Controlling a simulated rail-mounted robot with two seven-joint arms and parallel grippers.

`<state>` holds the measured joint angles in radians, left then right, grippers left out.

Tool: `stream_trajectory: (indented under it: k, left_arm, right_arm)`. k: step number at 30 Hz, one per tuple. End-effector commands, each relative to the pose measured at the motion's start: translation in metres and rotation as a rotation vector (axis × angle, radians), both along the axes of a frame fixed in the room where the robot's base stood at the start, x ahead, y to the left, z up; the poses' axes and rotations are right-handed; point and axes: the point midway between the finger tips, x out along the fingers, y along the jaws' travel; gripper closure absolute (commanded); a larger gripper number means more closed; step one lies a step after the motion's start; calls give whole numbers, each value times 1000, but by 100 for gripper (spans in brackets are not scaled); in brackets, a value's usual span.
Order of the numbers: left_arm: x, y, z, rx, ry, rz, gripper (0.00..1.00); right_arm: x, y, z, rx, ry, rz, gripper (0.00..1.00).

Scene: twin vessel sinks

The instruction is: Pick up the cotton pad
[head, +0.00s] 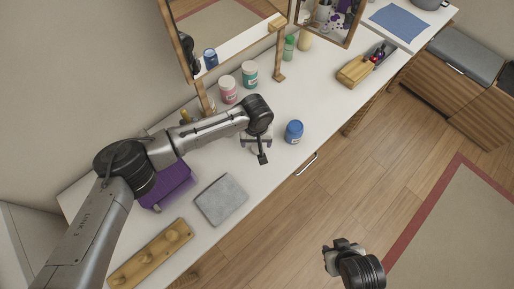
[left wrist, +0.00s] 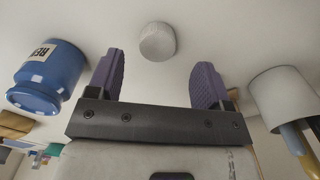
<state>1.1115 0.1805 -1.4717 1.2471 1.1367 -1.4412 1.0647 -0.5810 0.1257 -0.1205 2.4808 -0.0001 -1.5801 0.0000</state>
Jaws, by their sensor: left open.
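The cotton pad (left wrist: 157,41) is a small round white piece with a ribbed side, on the white countertop in the left wrist view. It lies ahead of my left gripper (left wrist: 157,78), in line with the gap between the purple fingertips and apart from both. That gripper is open and empty. In the head view, my left gripper (head: 257,150) hangs over the counter just left of the blue jar (head: 294,132); I cannot make out the pad there. My right gripper (head: 342,252) is over the floor at the lower right; its fingers are too unclear to read.
The blue jar (left wrist: 48,75) is close to the left finger in the wrist view, and a white cup (left wrist: 283,97) with sticks is at right. A grey cloth (head: 221,200), purple item (head: 171,188) and wooden peg board (head: 152,258) lie on the counter (head: 308,88).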

Motion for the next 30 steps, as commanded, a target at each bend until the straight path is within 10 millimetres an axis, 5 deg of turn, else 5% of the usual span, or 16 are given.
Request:
stream_trajectory:
  k: [7,18,30]
  left_arm:
    - [0,-2,-32,1,1,1,27]
    - [0,-2,-38,-1,0,1,27]
    - [0,-2,-38,0,1,1,65]
  right_arm:
    - [0,0,-12,-1,1,1,62]
    - [0,1,-13,5,1,-4,62]
    - [0,2,-13,9,0,-6,62]
